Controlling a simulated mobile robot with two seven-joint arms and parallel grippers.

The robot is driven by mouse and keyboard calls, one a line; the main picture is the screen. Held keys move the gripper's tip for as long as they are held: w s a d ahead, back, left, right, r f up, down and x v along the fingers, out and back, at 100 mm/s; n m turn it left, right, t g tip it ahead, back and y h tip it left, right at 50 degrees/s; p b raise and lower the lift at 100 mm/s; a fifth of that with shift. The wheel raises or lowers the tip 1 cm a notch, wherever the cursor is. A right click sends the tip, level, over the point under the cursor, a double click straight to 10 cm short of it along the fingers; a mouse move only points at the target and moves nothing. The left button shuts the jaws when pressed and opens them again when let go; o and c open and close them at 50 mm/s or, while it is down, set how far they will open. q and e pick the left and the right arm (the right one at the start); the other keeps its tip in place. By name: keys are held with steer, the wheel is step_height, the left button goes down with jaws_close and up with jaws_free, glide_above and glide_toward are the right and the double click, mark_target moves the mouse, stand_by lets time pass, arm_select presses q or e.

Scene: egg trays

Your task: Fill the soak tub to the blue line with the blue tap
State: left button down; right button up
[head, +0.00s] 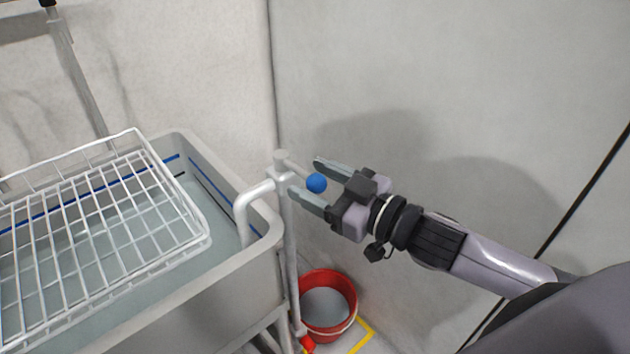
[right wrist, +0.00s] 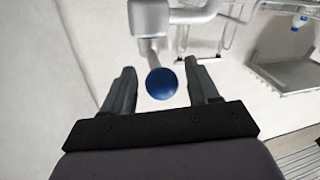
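The grey soak tub (head: 262,262) stands at the left in the head view, with a blue line (head: 210,188) along its inner walls. Grey-blue water (head: 165,215) lies below that line. The blue tap has a pale pipe with a spout (head: 247,205) bent over the tub's rim. Its lever ends in a blue ball knob (head: 316,183). I cannot tell whether water runs from the spout. My right gripper (head: 306,178) is open with its fingers on either side of the knob. The right wrist view shows gaps between the knob (right wrist: 161,83) and both fingers. My left gripper is out of view.
A white wire rack (head: 135,135) lies tilted across the tub. A red bucket (head: 347,286) stands on the floor below the tap, beside yellow tape (head: 366,332). A red knob (head: 307,343) is low near the bucket. Plain walls stand close behind.

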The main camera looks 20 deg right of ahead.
steer(key=shift+s, duration=0.1)
steer(key=shift+b+v, duration=0.75)
steer(key=shift+v, duration=2.75)
step_height(320, 180, down, 14)
steer(key=s+d+m+g+h+p, duration=0.1)
steer(key=d+m+h+p, duration=0.15)
steer(key=m+h, duration=0.2)
steer(key=s+a+f+g+h, duration=0.1)
steer(key=s+a+f+g, duration=0.1)
steer(key=s+f, duration=0.2)
steer(key=s+a+f+m+g+h, duration=0.1)
steer(key=s+f, duration=0.4)
steer(key=f, duration=0.5)
steer(key=shift+a+f+g, duration=0.25)
steer(key=shift+a+g, duration=0.45)
